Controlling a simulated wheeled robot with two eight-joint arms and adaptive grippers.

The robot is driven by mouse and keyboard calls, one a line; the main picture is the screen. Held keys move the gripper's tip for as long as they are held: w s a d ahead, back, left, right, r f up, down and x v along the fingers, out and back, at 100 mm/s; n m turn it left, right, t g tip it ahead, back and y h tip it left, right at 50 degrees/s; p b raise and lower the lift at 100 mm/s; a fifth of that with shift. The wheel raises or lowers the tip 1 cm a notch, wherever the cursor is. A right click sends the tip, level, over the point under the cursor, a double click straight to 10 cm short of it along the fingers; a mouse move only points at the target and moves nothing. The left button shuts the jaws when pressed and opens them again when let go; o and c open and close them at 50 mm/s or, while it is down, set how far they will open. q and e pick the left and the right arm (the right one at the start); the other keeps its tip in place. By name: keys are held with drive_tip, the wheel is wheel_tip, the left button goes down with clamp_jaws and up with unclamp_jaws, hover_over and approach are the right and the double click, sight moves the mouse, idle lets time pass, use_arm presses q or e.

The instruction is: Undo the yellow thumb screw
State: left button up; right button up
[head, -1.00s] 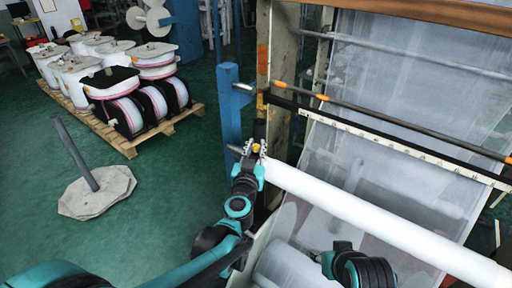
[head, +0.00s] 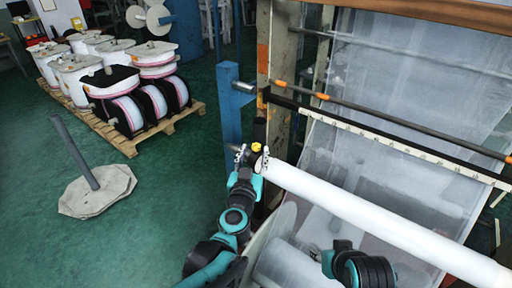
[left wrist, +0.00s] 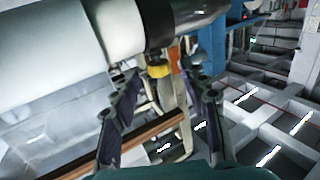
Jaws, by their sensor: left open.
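The yellow thumb screw (head: 256,147) sits at the left end of the long white roll (head: 350,208), by the machine's upright post. My left gripper (head: 251,158) is at that roll end, with its fingers spread around the area just below the screw. In the left wrist view, the yellow screw (left wrist: 158,70) shows between the two open fingertips of my left gripper (left wrist: 164,77), under the dark collar at the roll's end. I see no clear grip on it. Part of my right arm shows at the bottom of the head view; its fingers are not seen.
A blue post (head: 230,105) stands just left of the screw. A dark bar with orange rings (head: 400,128) crosses above the roll. A pallet (head: 125,145) with several spools and a grey stand (head: 98,190) are on the open green floor at left.

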use_arm(q)
drive_tip(key=s+a, duration=0.1)
drive_tip(key=s, duration=0.7)
drive_tip(key=shift+s+a, duration=0.1)
drive_tip(key=s+a+f+n+g+y, duration=0.1)
drive_tip(key=s+a+f+g+y, duration=0.1)
drive_tip(key=s+a+f+g, duration=0.8)
drive_tip(key=s+a+f, duration=0.3)
drive_tip(key=s+a, duration=0.2)
drive_tip(key=s, duration=0.1)
drive_tip(key=shift+a+n+g+y, duration=0.2)
drive_tip(key=shift+n+g+y, duration=0.2)
